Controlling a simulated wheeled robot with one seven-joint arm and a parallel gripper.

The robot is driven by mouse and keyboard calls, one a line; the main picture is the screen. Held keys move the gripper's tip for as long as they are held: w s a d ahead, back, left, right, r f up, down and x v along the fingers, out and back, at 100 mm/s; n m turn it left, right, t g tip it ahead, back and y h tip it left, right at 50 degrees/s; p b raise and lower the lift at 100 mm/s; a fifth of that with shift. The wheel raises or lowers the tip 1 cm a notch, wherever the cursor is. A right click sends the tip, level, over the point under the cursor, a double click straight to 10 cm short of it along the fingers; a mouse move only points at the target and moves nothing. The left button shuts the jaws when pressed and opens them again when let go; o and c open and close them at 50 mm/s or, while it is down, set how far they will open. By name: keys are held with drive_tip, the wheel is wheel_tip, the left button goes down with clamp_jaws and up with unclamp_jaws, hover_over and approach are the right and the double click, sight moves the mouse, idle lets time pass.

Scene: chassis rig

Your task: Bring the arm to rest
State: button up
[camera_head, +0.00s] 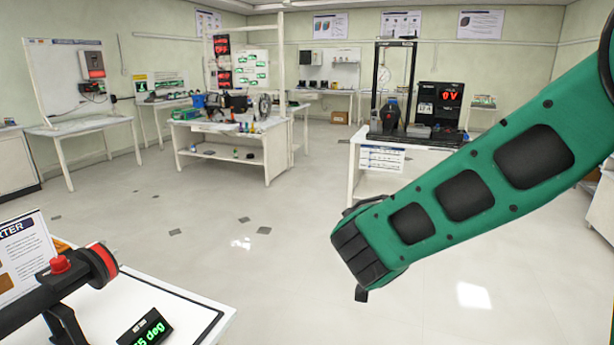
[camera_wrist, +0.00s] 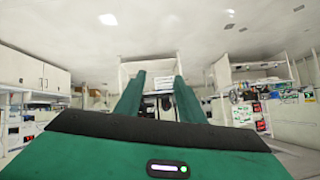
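My green arm (camera_head: 465,190) with dark pads reaches in from the right side of the head view. It slants down toward the middle, over open floor. Its dark blocky end (camera_head: 358,250) is clear of the tables in that view; a small dark tip shows below it, and the fingers are otherwise hidden. In the wrist view, my gripper (camera_wrist: 157,98) shows two green fingers standing apart with a gap between them. Nothing is held between them.
A near table (camera_head: 195,300) with a dark rig and a red knob (camera_head: 60,264) stands at lower left. A bench (camera_head: 365,160) with a test stand and 0 V display (camera_head: 452,96) is behind my arm. A workbench (camera_head: 225,140) stands farther back. The middle floor is clear.

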drive_tip(key=s+d+m+g+h, duration=0.1)
drive_tip(key=s+d+g, duration=0.3)
drive_tip(key=s+d, duration=0.6)
drive_tip(key=s+d+m+g+h, duration=0.1)
drive_tip(key=s+d+g, duration=0.3)
drive_tip(key=d, duration=0.9)
drive_tip(key=s+d+n+g+y, duration=0.1)
drive_tip(key=s+y, duration=0.4)
drive_tip(key=s, duration=1.5)
drive_tip(key=shift+s+d+f+n+g, duration=0.2)
drive_tip(key=shift+s+d+n+g, duration=0.25)
drive_tip(key=shift+g, duration=0.35)
drive_tip(key=shift+w, duration=0.1)
